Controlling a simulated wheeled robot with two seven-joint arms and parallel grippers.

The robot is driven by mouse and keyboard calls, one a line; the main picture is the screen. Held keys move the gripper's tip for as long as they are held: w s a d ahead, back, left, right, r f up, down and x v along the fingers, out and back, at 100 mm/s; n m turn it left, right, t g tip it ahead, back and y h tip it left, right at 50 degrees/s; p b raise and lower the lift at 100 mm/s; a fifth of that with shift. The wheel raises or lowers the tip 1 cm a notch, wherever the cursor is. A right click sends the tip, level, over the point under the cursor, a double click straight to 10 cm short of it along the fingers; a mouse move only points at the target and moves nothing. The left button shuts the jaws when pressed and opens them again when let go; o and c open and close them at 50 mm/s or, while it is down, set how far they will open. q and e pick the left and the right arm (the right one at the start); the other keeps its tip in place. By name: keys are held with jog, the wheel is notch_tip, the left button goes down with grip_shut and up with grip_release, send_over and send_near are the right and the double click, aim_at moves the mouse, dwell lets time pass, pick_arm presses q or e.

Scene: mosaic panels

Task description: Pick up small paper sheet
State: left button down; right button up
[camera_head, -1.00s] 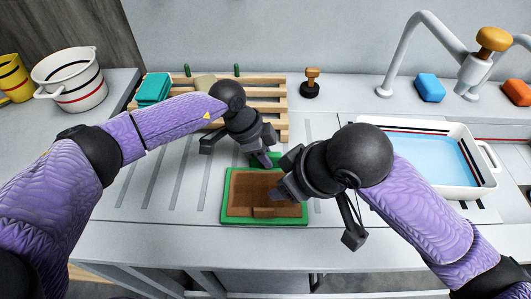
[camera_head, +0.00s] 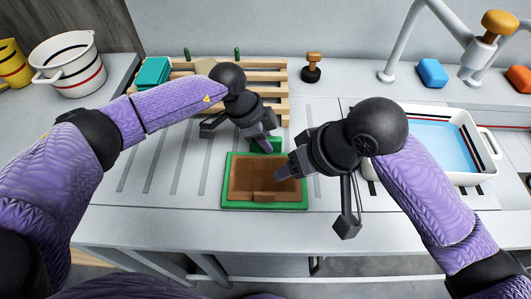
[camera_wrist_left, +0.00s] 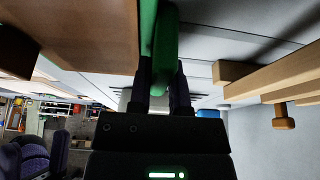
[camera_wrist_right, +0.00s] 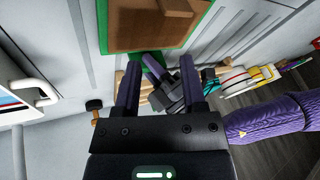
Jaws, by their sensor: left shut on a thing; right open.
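A brown panel (camera_head: 265,174) in a green frame (camera_head: 226,180) lies on the grey counter; it also shows in the right wrist view (camera_wrist_right: 150,22). It has a small brown block at its near edge. My left gripper (camera_head: 268,140) is shut on a green upright piece (camera_head: 272,146) at the frame's far side, also seen in the left wrist view (camera_wrist_left: 163,50). My right gripper (camera_wrist_right: 160,60) is open and empty, over the frame's right side in the head view. I cannot make out a paper sheet for certain; a beige flat piece (camera_head: 206,65) on the rack is partly hidden by my left arm.
A wooden slatted rack (camera_head: 268,80) with a teal stack (camera_head: 153,73) stands behind. A white basin of blue liquid (camera_head: 435,143) is at the right under the tap (camera_head: 405,45). A stamp (camera_head: 312,68), blue block (camera_head: 432,72) and white bucket (camera_head: 68,65) stand around. Counter left of the frame is clear.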

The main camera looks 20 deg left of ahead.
aim_at(270, 193)
jog(key=d+m+g+y, duration=0.1)
jog(key=m, duration=0.2)
jog(key=d+f+m+g+y, duration=0.1)
jog(key=m, duration=0.3)
jog(key=d+m+g, duration=0.1)
jog(key=m, duration=0.3)
jog(key=shift+w+d+f+y, duration=0.2)
jog(key=shift+w+f+y, duration=0.05)
jog(key=shift+f+y, duration=0.15)
jog(key=d+m+g+y, duration=0.2)
jog(key=d+m+y, duration=0.2)
jog(key=m, duration=0.7)
jog(key=shift+m+y, duration=0.4)
jog(key=x, duration=0.7)
jog(key=w+x, duration=0.1)
jog(key=x, duration=0.3)
jog(key=shift+a+f, duration=0.2)
jog(key=shift+f, duration=0.25)
grip_shut()
